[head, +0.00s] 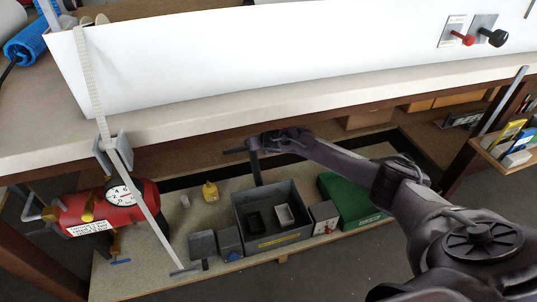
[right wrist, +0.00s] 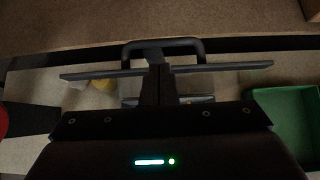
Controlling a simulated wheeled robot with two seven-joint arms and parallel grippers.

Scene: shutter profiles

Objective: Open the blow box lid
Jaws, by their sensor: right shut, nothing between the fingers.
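A grey box (head: 272,235) with a yellow label stands on the low shelf under the table. Its top looks open, and a black tray (head: 255,222) and a pale tray (head: 285,214) show inside. I cannot make out a separate lid. My right gripper (head: 257,182) comes in from the right, pointing down at the box's back edge; contact cannot be told. In the right wrist view its fingers (right wrist: 158,70) are together and empty, with a dark crossbar and loop around them. They hide most of the box there. My left gripper is out of view.
A red tank (head: 105,212) with a gauge and a yellow bottle (head: 210,192) are left of the box. Small grey boxes (head: 203,245) sit beside it. A green crate (head: 350,200) is on the right. The table edge (head: 300,107) overhangs the shelf.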

